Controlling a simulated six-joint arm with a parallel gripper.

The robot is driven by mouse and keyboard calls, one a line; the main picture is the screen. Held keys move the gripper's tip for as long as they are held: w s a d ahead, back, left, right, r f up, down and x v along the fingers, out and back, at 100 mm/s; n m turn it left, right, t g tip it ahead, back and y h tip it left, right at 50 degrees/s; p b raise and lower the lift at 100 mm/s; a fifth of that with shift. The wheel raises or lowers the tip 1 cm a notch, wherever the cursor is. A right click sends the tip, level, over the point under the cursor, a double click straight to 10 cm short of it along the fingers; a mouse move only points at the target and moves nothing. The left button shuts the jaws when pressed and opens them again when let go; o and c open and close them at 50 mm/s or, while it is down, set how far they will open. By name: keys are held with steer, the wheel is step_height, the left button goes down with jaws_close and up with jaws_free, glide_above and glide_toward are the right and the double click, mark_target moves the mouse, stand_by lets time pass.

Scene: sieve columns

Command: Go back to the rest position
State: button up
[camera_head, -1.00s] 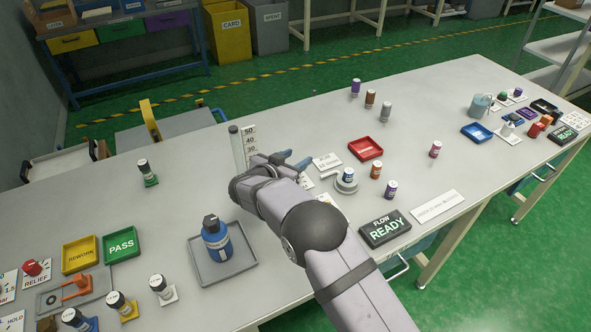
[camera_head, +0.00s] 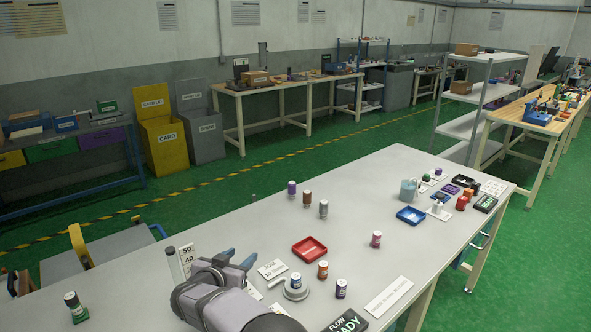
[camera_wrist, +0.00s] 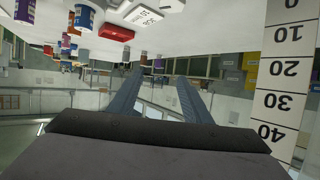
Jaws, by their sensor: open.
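My gripper (camera_head: 238,258) is above the near part of the grey bench (camera_head: 225,224) in the head view, beside a graduated column with a white number scale (camera_head: 187,257). Its two blue-grey fingers (camera_wrist: 157,95) are apart and empty in the wrist view. The scale also shows at the right of the wrist view (camera_wrist: 285,90), numbers upside down. My wrist and arm hide part of the bench.
A red tray (camera_head: 309,249), a blue-banded vial on a round grey stand (camera_head: 296,283), orange (camera_head: 323,270) and purple (camera_head: 341,288) vials stand right of my gripper. A green-based vial (camera_head: 75,306) is at left. A blue tray (camera_head: 411,215) is farther back. The bench middle is mostly clear.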

steer(key=d+r+n+g+y+p, duration=0.25)
steer(key=d+r+y, duration=0.25)
steer(key=d+r, duration=0.4)
steer(key=s+d+f+g+h+p, duration=0.1)
steer(key=s+d+f+g, duration=0.1)
steer(key=s+d, duration=0.7)
steer(key=s+d+f+g+p, duration=0.1)
steer(key=s+d+f+g, duration=0.2)
steer(key=s+d, duration=0.6)
steer(key=s+d+f+g+h+p, duration=0.1)
steer(key=s+d+f+g, duration=0.2)
steer(key=s, duration=1.5)
steer(key=d+g, duration=0.3)
steer(key=d, duration=0.3)
steer(key=shift+d+f+h+p, duration=0.2)
steer(key=shift+d+h+p, duration=0.1)
steer(key=shift+p, duration=0.1)
